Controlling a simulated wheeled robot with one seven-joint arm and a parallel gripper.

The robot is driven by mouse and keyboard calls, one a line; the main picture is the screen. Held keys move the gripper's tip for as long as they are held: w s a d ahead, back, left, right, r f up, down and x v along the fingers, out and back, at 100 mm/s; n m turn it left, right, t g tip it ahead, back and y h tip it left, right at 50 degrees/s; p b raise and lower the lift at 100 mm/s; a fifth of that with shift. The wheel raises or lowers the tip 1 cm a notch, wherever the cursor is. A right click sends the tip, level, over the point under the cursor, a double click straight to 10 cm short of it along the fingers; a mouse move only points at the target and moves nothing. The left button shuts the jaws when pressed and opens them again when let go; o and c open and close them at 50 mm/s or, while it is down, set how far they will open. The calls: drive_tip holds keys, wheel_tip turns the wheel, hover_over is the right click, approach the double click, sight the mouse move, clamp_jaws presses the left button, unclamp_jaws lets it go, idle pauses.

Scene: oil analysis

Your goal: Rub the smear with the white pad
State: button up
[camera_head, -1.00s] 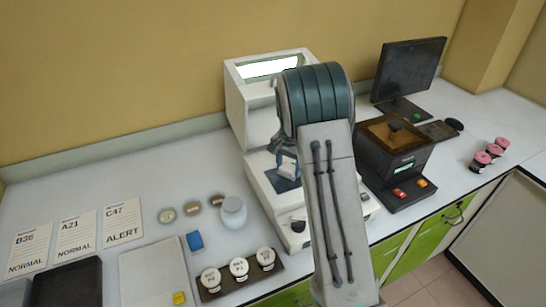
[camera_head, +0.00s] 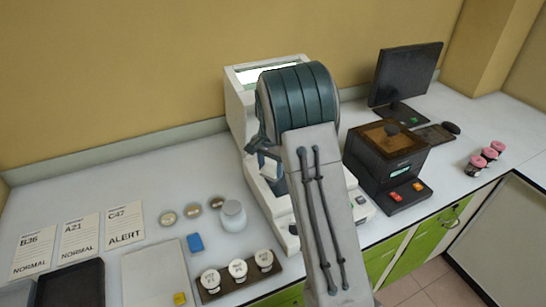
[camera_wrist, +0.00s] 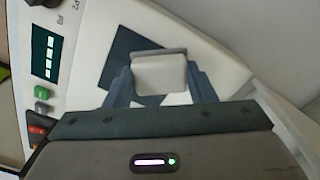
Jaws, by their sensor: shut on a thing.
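My gripper (camera_wrist: 160,92) is shut on the white pad (camera_wrist: 158,73), a pale rounded block between its two fingers in the wrist view. The pad is in front of a dark blue square plate (camera_wrist: 122,48) on the white instrument (camera_head: 248,105) and hides part of it. I cannot tell whether the pad touches the plate. No smear can be made out; the pad and gripper may hide it. In the head view my arm covers most of the instrument's middle, and the gripper (camera_head: 264,160) is at its left side.
A display and buttons (camera_wrist: 42,92) are on the instrument's panel. A dark box device (camera_head: 385,165) stands to the right.

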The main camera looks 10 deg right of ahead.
drive_tip(key=shift+r+p, duration=1.15)
drive_tip(key=shift+r, duration=1.1)
drive_tip(key=shift+a+f, duration=0.1)
